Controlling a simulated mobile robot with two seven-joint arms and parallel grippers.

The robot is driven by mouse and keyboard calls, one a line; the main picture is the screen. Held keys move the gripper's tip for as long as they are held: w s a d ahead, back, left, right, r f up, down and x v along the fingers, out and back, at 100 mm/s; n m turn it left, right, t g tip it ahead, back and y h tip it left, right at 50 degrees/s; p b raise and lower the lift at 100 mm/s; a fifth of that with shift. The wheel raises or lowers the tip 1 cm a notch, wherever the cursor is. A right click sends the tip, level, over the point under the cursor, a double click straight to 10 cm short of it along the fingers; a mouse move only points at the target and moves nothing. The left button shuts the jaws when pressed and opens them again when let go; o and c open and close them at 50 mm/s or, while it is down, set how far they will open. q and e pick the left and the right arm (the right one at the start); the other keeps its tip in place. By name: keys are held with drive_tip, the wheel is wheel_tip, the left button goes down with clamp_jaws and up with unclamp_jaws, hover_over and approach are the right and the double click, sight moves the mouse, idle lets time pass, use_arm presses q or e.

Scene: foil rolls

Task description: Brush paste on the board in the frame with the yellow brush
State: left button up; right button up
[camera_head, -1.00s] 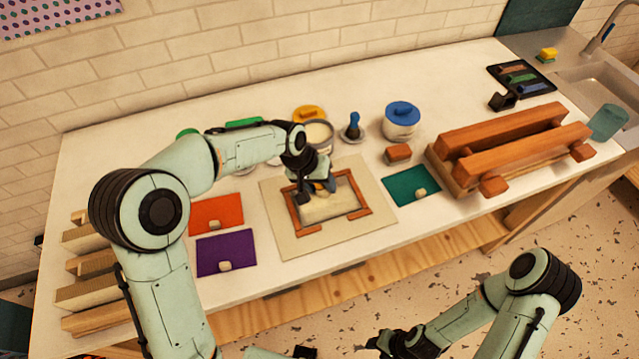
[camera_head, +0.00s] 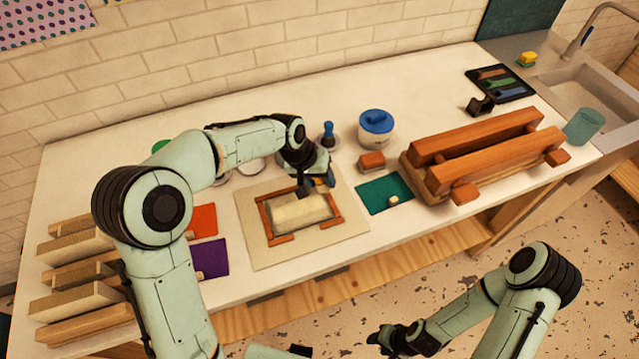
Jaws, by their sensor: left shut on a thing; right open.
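The board (camera_head: 302,214) is a pale cream panel inside a red-brown wooden frame (camera_head: 266,220), which lies on a beige mat (camera_head: 254,255). My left gripper (camera_head: 312,186) is over the frame's far right corner. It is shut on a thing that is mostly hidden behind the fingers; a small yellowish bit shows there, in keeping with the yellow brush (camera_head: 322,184). I cannot tell if its bristles touch the board. My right gripper (camera_head: 380,341) is open and empty, low in front of the table.
A blue-lidded pot (camera_head: 376,126), a blue-handled tool (camera_head: 328,133) and a red-brown block (camera_head: 371,161) stand behind the mat. A teal card (camera_head: 384,194) lies right of it. Orange (camera_head: 203,221) and purple (camera_head: 211,258) cards lie left. A wooden rack (camera_head: 480,160) fills the right.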

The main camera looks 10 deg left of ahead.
use_arm(q)
drive_tip(key=shift+p+v, duration=0.4)
drive_tip(key=shift+v, duration=0.55)
drive_tip(key=shift+w+d+r+p, duration=0.1)
drive_tip(key=shift+w+r+p, duration=0.1)
drive_tip(key=shift+r, duration=0.25)
drive_tip(key=shift+w+d+r+p, duration=0.1)
drive_tip(key=shift+r+p, duration=0.1)
drive_tip(key=shift+r, duration=0.2)
drive_tip(key=shift+s+r, duration=0.2)
drive_tip(key=shift+r, duration=0.8)
use_arm(e)
drive_tip(key=shift+w+d+r, duration=0.1)
drive_tip(key=shift+w+r, duration=1)
drive_tip(key=shift+r, duration=0.05)
use_arm(q)
drive_tip(key=shift+a+f, duration=0.1)
drive_tip(key=shift+a, duration=0.05)
use_arm(e)
drive_tip(key=shift+s, duration=0.15)
